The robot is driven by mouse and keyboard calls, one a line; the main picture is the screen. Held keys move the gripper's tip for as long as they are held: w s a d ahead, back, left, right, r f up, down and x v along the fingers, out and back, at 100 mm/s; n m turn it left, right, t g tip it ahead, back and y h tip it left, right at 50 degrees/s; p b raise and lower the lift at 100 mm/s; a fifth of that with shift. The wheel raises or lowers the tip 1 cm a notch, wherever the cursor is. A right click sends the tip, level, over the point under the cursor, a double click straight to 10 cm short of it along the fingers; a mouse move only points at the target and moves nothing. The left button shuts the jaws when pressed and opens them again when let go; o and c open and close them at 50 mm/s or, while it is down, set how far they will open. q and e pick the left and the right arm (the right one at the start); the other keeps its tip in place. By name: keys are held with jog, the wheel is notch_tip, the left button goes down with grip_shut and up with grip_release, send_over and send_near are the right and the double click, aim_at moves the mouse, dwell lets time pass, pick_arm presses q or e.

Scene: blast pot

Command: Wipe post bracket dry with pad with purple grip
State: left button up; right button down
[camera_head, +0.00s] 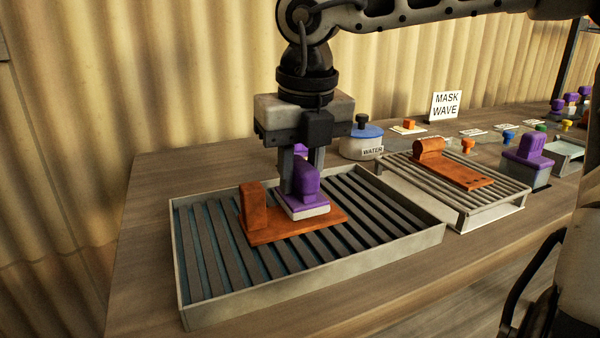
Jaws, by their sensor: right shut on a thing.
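The post bracket (262,232) is an orange-brown flat plate with an upright block at its left end. It lies on the dark slats of a grey tray (313,284) in the camera_head view. My right gripper (302,188) points down over the plate and is shut on the purple grip of a pad (306,208). The pad's pale base appears to rest on the plate, right of the upright block. The gripper's fingers hide part of the grip. My left gripper is not in view.
A slatted rack (466,208) to the right holds another orange-brown bracket (448,168). Behind stand a blue-lidded water pot (362,142) and a "MASK WAVE" sign (444,106). A purple-topped block (527,158) stands farther right. Bare wood shows left of the tray.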

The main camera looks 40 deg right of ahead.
jog(key=shift+r+p, duration=1.7)
jog(key=shift+r, duration=1.15)
